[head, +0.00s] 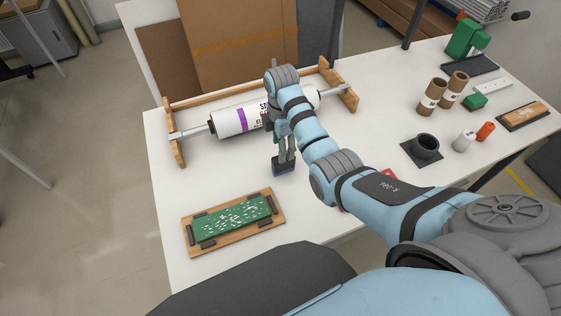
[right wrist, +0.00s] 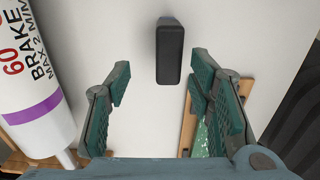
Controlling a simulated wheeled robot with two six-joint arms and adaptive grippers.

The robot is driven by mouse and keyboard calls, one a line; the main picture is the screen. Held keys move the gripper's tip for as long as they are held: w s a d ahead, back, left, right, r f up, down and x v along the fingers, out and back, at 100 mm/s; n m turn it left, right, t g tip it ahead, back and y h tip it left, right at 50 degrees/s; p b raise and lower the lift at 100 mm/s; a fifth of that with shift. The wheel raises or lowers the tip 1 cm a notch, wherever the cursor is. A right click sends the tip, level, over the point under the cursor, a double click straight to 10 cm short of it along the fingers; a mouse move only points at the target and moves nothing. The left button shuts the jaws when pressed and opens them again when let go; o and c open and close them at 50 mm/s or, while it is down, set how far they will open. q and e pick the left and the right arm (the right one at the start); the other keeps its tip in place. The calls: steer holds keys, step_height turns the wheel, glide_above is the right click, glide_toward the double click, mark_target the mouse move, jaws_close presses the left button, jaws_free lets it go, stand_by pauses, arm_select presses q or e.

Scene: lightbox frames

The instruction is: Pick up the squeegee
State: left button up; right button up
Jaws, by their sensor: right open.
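The squeegee appears to be the small dark block with a bluish edge (head: 284,166) on the white table, just beyond my right gripper's fingers (head: 285,146). In the right wrist view its black rounded top (right wrist: 170,54) lies ahead of the gap between the fingertips (right wrist: 160,88). My right gripper is open and empty, with its fingers pointing down towards the squeegee. I cannot tell how much height separates them. My left gripper is out of view.
A white roll (head: 236,121) on a wooden stand (head: 179,151) lies behind the gripper. A green board (head: 233,218) on a wooden base (head: 199,251) is in front. A black cup (head: 425,148) and several small items stand right.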

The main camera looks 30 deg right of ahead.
mark_target(283, 164)
steer(key=f, duration=0.5)
steer(key=s+f+b, duration=0.1)
steer(key=f, duration=0.2)
steer(key=shift+f, duration=0.25)
steer(key=shift+r, duration=0.15)
steer(key=shift+c, duration=1.1)
jaws_close()
